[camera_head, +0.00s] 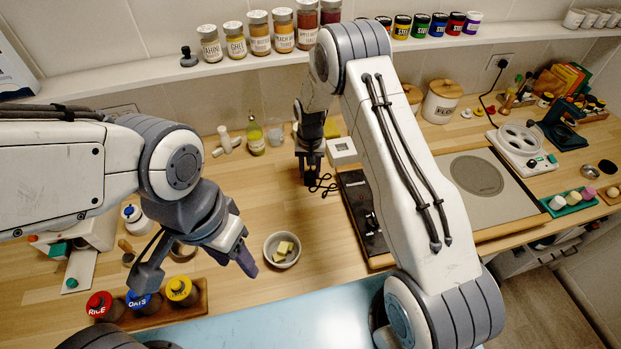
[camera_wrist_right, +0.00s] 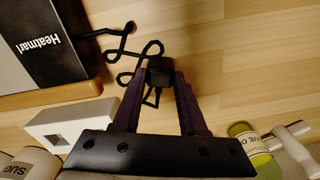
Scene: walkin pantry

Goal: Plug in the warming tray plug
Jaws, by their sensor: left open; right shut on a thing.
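My right gripper (camera_head: 309,178) is shut on the black plug (camera_wrist_right: 160,72), just above the wooden counter. In the right wrist view the gripper (camera_wrist_right: 160,85) has its purple fingers on either side of the plug. A thin black cord (camera_wrist_right: 125,48) loops from the plug to the black warming tray front marked "Heatman" (camera_wrist_right: 50,40). In the head view the tray's black control panel (camera_head: 362,212) is right of the gripper, and the looped cord (camera_head: 325,184) lies between them. My left gripper (camera_head: 195,272) is open and empty above the counter at the left.
A white box with an opening (camera_wrist_right: 72,125) stands close to the right gripper; it also shows in the head view (camera_head: 342,151). An oil bottle (camera_head: 255,138) is behind. A wall outlet (camera_head: 500,62) holds another black plug. A bowl (camera_head: 282,250) and lidded jars (camera_head: 182,292) are in front.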

